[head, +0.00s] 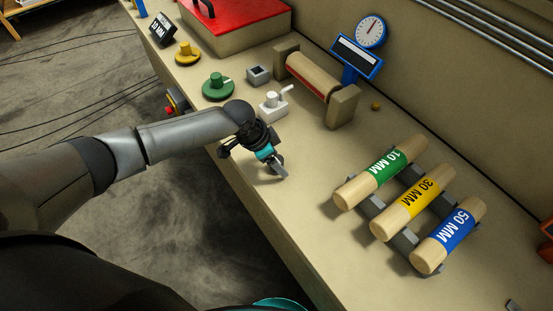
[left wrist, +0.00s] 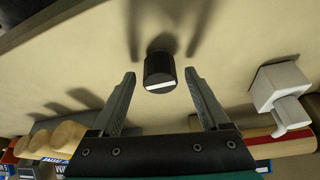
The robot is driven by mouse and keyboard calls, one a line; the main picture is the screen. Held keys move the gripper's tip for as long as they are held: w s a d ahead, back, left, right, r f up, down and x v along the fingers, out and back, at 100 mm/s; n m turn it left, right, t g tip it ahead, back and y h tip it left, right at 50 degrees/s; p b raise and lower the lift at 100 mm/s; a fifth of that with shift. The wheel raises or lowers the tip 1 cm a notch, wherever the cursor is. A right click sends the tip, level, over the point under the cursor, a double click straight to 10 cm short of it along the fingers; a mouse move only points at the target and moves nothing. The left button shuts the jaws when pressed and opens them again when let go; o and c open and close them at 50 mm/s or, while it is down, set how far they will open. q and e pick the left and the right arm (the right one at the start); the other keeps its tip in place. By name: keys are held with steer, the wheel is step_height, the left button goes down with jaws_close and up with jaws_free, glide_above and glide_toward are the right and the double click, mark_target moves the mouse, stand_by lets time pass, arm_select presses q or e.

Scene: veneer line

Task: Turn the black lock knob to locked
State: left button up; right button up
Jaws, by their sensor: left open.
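The black lock knob (left wrist: 159,67) shows in the left wrist view as a short dark cylinder with a white line across its end face. The line runs almost level in that picture. My left gripper (left wrist: 160,75) is open, with one finger on each side of the knob and a gap on both sides. In the head view my left gripper (head: 277,168) is low over the bench near its front edge, and it hides the knob there. My right gripper is not in view.
A white block with a lever (head: 273,105) stands close behind my left gripper. Green (head: 218,86) and yellow (head: 187,54) knobs sit farther along the bench. A roller stand (head: 342,105) is behind. Labelled rollers (head: 412,202) lie on a rack at right; bench between is clear.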

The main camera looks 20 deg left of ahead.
arm_select(q)
steer(key=shift+c, duration=0.4)
jaws_close()
stand_by(0.4)
